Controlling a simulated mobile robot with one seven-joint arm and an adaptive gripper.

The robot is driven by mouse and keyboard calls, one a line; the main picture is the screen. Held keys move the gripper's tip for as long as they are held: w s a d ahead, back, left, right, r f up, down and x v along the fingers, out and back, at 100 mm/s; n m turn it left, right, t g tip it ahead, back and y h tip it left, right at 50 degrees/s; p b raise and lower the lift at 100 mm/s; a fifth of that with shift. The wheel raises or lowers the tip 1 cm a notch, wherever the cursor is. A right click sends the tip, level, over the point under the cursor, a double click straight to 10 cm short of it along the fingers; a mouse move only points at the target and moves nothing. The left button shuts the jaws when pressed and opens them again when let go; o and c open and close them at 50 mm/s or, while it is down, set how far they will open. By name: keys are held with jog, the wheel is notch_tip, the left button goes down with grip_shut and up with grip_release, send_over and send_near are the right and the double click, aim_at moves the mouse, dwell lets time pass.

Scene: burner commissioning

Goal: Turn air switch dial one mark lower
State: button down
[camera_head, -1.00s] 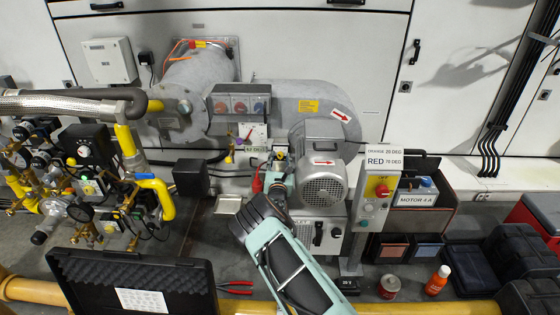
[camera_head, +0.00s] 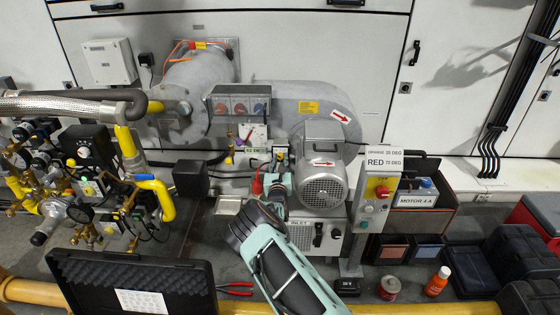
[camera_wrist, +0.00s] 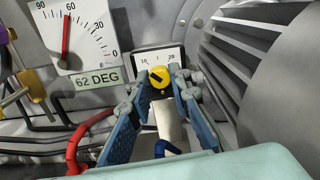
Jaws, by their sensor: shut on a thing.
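The air switch dial (camera_wrist: 160,81) is a round yellow knob with a tilted black bar, in the wrist view. It sits below a small white scale plate (camera_wrist: 150,60) on which 10 and 20 can be read; the middle number is unclear. My gripper (camera_wrist: 160,76) has a blue-grey finger on each side of the dial, with the fingertips shut on it. The dial's edges are partly hidden by the fingertips. In the head view my gripper (camera_head: 279,165) reaches in left of the grey motor (camera_head: 323,185), and the dial is too small to make out.
A white angle gauge (camera_wrist: 76,38) with a red pointer stands upper left, above a "62 DEG" label (camera_wrist: 89,82). A red hose (camera_wrist: 76,145) passes by my left finger. The ribbed motor (camera_wrist: 260,70) is close on the right. An open black case (camera_head: 135,285) lies in front.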

jog(key=c, duration=1.8)
grip_release()
jog(key=shift+o, duration=0.2)
jog(key=s, duration=1.2)
